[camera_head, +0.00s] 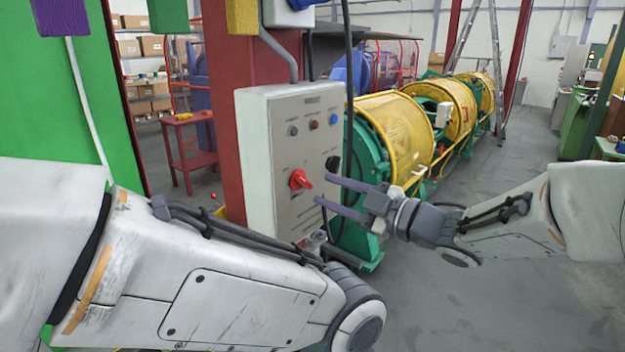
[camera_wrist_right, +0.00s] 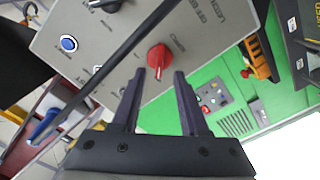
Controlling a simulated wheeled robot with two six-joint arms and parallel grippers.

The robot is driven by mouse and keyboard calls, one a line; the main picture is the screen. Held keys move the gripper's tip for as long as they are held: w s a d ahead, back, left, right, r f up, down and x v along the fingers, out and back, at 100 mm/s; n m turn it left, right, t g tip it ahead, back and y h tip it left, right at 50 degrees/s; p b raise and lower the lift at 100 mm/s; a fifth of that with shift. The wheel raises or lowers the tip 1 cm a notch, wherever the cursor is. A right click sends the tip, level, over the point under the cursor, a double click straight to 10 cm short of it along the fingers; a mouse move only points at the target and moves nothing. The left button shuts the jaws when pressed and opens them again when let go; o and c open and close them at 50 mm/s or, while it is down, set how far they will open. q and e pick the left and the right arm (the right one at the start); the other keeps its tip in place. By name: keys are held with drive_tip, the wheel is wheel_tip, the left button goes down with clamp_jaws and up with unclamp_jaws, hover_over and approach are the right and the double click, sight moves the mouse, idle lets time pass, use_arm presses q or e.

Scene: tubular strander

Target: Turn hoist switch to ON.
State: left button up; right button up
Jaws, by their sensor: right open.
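A red rotary switch (camera_head: 300,179) sits on the front of a grey control box (camera_head: 262,130) fixed to a red column. In the right wrist view, the red switch (camera_wrist_right: 159,57) lies just ahead of my right fingertips, roughly centred between them. My right gripper (camera_head: 322,190) is open and empty, its two fingers pointing at the box front from the right. In the right wrist view, the fingers (camera_wrist_right: 159,74) stand apart, with no clear contact on the switch. Its ON and OFF lettering is too small to read surely. My left arm crosses the lower left; its gripper is out of view.
The box also carries a black knob (camera_head: 333,163) and a blue button (camera_head: 333,118). A dark cable (camera_head: 349,60) hangs along the box's right edge. Yellow-guarded machine drums (camera_head: 395,130) stand behind. Open floor (camera_head: 480,300) lies to the lower right.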

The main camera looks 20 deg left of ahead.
sight(306, 183)
drive_tip(key=p+x, duration=0.1)
drive_tip(key=x, duration=0.4)
clamp_jaws()
